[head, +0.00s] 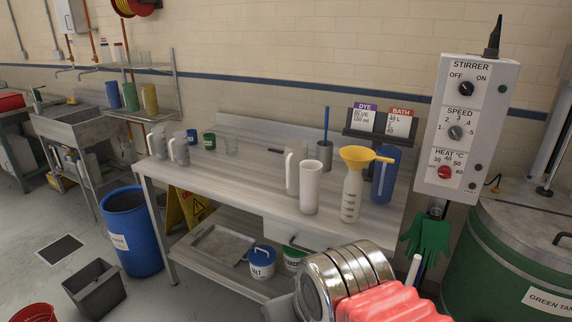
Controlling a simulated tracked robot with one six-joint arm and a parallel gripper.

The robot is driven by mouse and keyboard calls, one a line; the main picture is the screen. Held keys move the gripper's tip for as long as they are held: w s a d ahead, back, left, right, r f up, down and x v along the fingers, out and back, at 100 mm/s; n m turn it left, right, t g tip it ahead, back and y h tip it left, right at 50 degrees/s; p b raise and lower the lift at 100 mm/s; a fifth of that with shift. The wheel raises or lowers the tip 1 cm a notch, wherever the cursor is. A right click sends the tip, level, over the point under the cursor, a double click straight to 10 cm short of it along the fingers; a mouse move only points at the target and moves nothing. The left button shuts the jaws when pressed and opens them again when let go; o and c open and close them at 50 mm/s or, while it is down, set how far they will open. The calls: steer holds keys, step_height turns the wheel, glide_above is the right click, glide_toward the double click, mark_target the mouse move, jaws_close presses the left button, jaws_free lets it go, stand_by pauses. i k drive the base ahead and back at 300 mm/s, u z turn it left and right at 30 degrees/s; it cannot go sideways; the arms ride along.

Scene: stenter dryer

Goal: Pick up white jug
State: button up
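A tall white jug (310,188) stands upright on the grey bench (255,178), right of its middle. A second tall, pale vessel (292,172) with a handle on its left stands close behind and to the left; I cannot tell if they touch. A blue jug (385,178) stands behind that bottle.
A steel holder (324,153) with a blue rod stands behind the white jug. The stirrer control box (465,125) and green tank (505,260) flank the right side. The bench's middle front is clear.

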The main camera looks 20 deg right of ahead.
mark_target(296, 151)
steer(key=u, duration=0.05)
steer(key=i, duration=1.5)
steer(key=u, duration=0.15)
